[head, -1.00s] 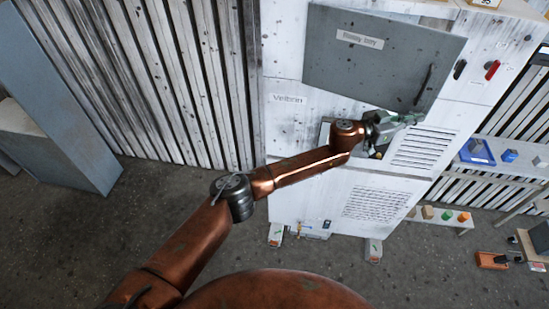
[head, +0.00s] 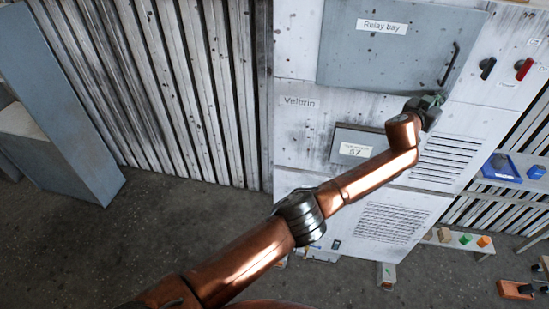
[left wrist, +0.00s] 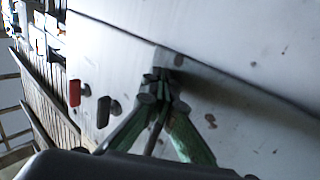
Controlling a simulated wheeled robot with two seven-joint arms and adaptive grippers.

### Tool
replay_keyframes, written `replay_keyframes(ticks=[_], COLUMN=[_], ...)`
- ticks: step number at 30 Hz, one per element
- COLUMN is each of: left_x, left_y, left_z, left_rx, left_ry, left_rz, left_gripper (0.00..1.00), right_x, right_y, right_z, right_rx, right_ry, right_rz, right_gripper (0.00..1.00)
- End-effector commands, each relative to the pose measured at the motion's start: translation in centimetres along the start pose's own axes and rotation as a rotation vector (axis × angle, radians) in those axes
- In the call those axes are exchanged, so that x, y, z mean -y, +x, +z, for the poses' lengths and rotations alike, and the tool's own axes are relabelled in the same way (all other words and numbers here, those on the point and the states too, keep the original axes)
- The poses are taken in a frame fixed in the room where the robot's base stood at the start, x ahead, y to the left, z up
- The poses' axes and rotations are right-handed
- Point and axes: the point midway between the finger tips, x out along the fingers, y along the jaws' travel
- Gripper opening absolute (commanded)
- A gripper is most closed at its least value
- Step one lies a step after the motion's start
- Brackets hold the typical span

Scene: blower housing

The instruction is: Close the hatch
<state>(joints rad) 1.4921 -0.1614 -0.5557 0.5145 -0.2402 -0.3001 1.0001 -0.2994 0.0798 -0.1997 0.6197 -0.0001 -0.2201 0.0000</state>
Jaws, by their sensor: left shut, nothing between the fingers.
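The hatch is a grey door (head: 400,60) labelled "Relay bay", with a black bar handle (head: 449,64) at its right side. In the head view it lies about flush with the white cabinet front; I cannot tell whether a small gap is left. My left gripper (head: 432,101) is shut and empty, at the hatch's lower right corner. In the left wrist view its green fingers (left wrist: 160,88) meet close to a panel edge, with a dark seam beside them. Whether they touch the panel is unclear. My right gripper is not in view.
A black switch (head: 487,67) and a red switch (head: 523,69) sit right of the hatch. Below it are a smaller labelled panel (head: 357,148) and vents (head: 441,160). A shelf with a blue tray (head: 512,172) stands at right.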

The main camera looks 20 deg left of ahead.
Motion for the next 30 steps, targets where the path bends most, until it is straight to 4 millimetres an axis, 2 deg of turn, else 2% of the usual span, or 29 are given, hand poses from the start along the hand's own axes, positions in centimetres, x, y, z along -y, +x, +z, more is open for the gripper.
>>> replay_keyframes(ticks=[6,23,26,30], left_x=[1.0,1.4,1.2,-0.7], left_y=[0.2,0.1,0.1,-0.2], left_z=[-0.3,-0.8,-0.8,-0.6], left_rx=[-0.003,-0.008,-0.008,-0.005], left_ry=[0.001,0.003,0.003,0.001], left_rz=[-0.018,-0.022,-0.02,-0.005], left_gripper=[0.0,0.0,0.0,0.0], right_x=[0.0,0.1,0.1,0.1], right_y=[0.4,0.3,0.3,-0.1], right_z=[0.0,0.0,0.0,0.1], right_rx=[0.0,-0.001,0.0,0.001], right_ry=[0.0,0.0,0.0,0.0], right_rz=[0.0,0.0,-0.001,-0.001], right_gripper=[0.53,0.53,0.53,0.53])
